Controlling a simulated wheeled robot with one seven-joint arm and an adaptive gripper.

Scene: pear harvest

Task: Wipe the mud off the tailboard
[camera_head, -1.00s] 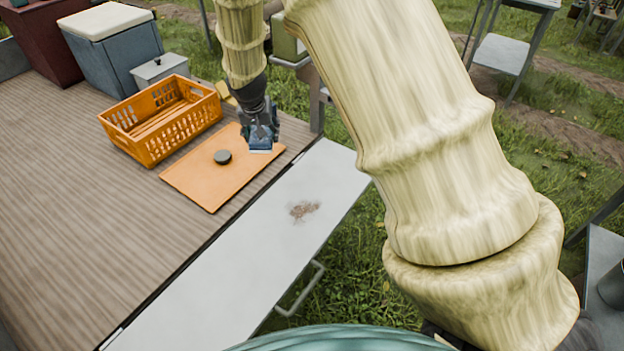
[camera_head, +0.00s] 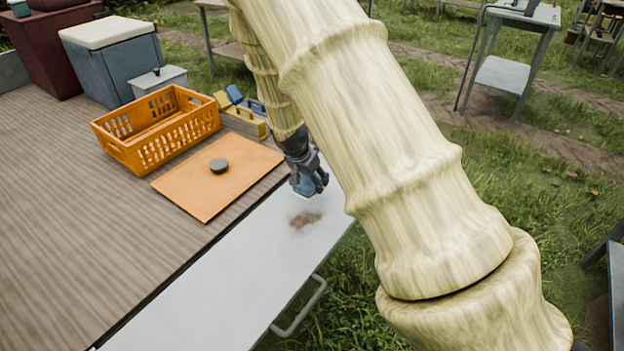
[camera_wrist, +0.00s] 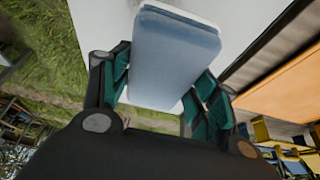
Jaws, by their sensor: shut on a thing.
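The tailboard (camera_head: 215,285) is a pale grey-white board along the edge of the wooden deck. A brown mud patch (camera_head: 305,220) lies on its far part. My gripper (camera_head: 309,184) is over the far end of the tailboard, just beyond the mud. It is shut on a blue sponge-like block with a whitish face, which shows between the fingers in the wrist view (camera_wrist: 175,58). In the head view the block is mostly hidden by the fingers, and I cannot tell whether it touches the board. The mud is not seen in the wrist view.
An orange board (camera_head: 215,185) with a dark round disc (camera_head: 219,166) lies on the deck. An orange crate (camera_head: 155,130) stands behind it. A yellow caddy (camera_head: 243,118) with blue items is at the deck's corner. A metal handle (camera_head: 300,308) sticks out from the tailboard's outer edge.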

